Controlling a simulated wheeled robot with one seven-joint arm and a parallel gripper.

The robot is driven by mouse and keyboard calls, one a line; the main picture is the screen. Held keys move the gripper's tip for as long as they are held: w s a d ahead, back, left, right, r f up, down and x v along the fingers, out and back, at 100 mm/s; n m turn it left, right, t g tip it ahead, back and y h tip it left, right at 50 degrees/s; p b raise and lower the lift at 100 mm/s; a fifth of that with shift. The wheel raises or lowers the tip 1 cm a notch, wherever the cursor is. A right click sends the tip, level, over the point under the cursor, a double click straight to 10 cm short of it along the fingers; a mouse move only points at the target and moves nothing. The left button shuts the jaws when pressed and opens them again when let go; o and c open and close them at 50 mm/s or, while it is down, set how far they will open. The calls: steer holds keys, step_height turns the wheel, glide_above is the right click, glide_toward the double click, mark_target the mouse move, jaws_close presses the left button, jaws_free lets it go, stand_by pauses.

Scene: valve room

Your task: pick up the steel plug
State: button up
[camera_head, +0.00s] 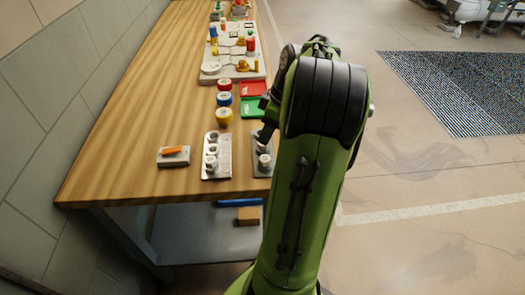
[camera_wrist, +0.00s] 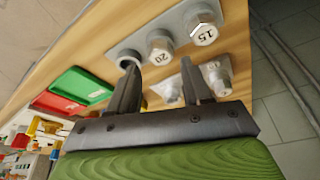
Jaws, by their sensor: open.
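Hexagonal steel pieces marked 15 (camera_wrist: 204,34) and 20 (camera_wrist: 160,46) stand on a grey plate (camera_wrist: 181,20) in the wrist view, beside a hollow steel ring (camera_wrist: 129,59). More steel pieces (camera_wrist: 216,76) show behind and beside the right finger, partly hidden. In the head view, steel pieces (camera_head: 212,162) stand on a pale tray (camera_head: 223,171), and the plate beside it is partly covered by my arm. I cannot tell which piece is the plug. My gripper (camera_wrist: 160,66) is open and empty, its fingers apart over the area between both sets.
A green tray (camera_wrist: 80,85) and a red tray (camera_wrist: 55,104) lie beside the plates. An orange item (camera_head: 173,150) lies on a small block at left. Several tape rolls (camera_head: 224,98) and a valve board (camera_head: 215,77) stand farther back. The table's right edge is close.

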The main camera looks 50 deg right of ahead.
steer(key=b+x, duration=0.1)
steer(key=x, duration=0.3)
steer(key=shift+f, duration=0.15)
steer(key=shift+s, duration=0.1)
steer(key=c, duration=0.9)
